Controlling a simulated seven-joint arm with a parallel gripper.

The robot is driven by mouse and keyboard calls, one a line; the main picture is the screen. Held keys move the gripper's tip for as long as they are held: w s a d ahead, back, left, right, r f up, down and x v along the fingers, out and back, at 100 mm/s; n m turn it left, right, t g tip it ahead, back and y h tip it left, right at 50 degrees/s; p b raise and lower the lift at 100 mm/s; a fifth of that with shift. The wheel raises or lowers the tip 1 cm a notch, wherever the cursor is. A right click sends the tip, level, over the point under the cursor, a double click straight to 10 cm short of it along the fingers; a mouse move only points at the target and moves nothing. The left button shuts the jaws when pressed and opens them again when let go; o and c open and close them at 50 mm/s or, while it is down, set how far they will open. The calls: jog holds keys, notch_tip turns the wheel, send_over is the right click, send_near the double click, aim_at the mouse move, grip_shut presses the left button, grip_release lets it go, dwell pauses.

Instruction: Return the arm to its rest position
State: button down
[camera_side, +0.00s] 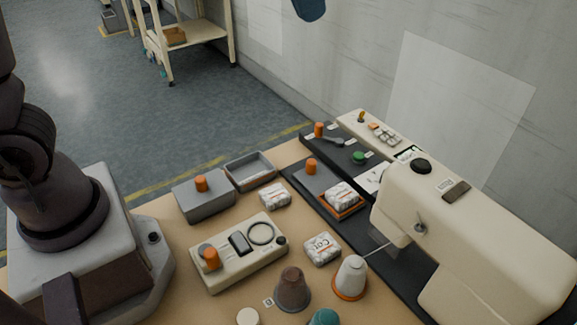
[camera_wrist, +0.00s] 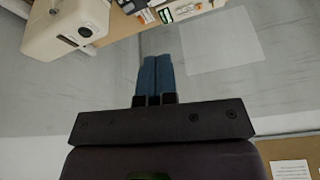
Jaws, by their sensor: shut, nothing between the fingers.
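My gripper (camera_wrist: 156,72) shows in the wrist view with its two blue fingers pressed together and nothing between them. In the side view, a dark blue piece at the top edge (camera_side: 310,8) looks like its fingertips, high above the bench. My arm's base stands at the left of the side view; most of the arm is out of frame. White wrapped wadding rolls lie on the bench: one (camera_side: 322,249) near the middle, one (camera_side: 274,195) farther back, and one or more (camera_side: 342,194) on an orange-edged tray. All are well apart from my gripper.
A cream sewing machine (camera_side: 480,235) stands at the right. A control box (camera_side: 240,252), a grey box (camera_side: 205,200), an open tray (camera_side: 250,171) and thread cones (camera_side: 293,290) crowd the bench (camera_side: 190,290). A grey wall (camera_side: 340,60) rises behind. The air above the bench looks clear.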

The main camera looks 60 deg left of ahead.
jog(key=s+a+f+n, duration=0.1)
jog(key=s+a, duration=0.1)
jog(key=s, duration=0.8)
jog(key=s+a+f+n+t, duration=0.1)
jog(key=s+a+f, duration=0.1)
jog(key=s, duration=0.8)
jog(key=shift+a+f+t+y, duration=0.3)
jog(key=shift+a, duration=0.4)
jog(key=shift+s, duration=0.1)
